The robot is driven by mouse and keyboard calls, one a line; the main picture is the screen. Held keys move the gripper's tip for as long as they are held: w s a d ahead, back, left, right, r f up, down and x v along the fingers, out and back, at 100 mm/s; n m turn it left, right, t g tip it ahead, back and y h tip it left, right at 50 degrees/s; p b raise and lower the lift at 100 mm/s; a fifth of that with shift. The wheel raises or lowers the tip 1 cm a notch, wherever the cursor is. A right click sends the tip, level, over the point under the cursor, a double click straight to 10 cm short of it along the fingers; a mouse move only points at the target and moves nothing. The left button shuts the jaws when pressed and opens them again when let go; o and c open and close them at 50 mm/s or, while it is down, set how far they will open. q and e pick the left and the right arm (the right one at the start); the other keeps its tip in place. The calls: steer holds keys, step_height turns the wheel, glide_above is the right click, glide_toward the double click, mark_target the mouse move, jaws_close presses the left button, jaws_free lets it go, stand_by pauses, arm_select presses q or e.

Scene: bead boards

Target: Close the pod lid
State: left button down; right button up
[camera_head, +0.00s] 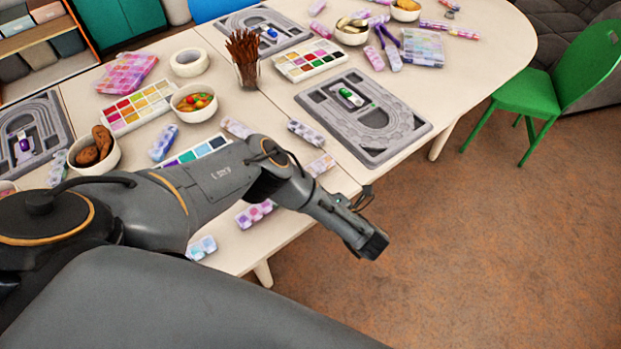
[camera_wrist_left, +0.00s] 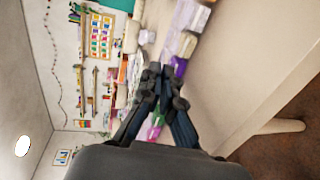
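Several small bead cases with clear or coloured compartments lie on the table; I cannot tell which one is the pod, nor see an open lid clearly. One pink-purple case (camera_head: 254,213) lies near the front edge, left of my left gripper. A pale blue case (camera_head: 202,247) lies further left, beside my arm. My left gripper (camera_head: 374,245) hangs beyond the front table edge, over the floor. In the left wrist view its fingers (camera_wrist_left: 163,78) come together at the tips with nothing visible between them. Cases show blurred beyond them. My right gripper is not in view.
Grey bead boards (camera_head: 416,128) lie on the pale table (camera_head: 462,78). Bowls, including one of coloured beads (camera_head: 195,103), paint palettes (camera_head: 309,60) and a brush cup (camera_head: 246,72) crowd the back. A green chair (camera_head: 562,75) stands right. The floor in front is clear.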

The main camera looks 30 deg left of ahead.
arm_select(q)
steer(key=shift+f+y, duration=0.25)
steer(key=shift+y, duration=0.15)
stand_by(0.3)
steer(key=c, duration=1.6)
jaws_free()
steer(key=shift+o, duration=0.2)
steer(key=shift+d, duration=0.15)
steer(key=shift+s+d, duration=0.15)
steer(key=shift+d, duration=0.35)
steer(key=shift+s+d+r, duration=0.2)
steer(key=shift+s+d, duration=0.05)
steer(key=shift+d, duration=0.35)
steer(key=f+v, duration=0.1)
steer(key=v, duration=0.8)
steer(key=shift+s+r, duration=0.2)
steer(key=shift+r, duration=0.15)
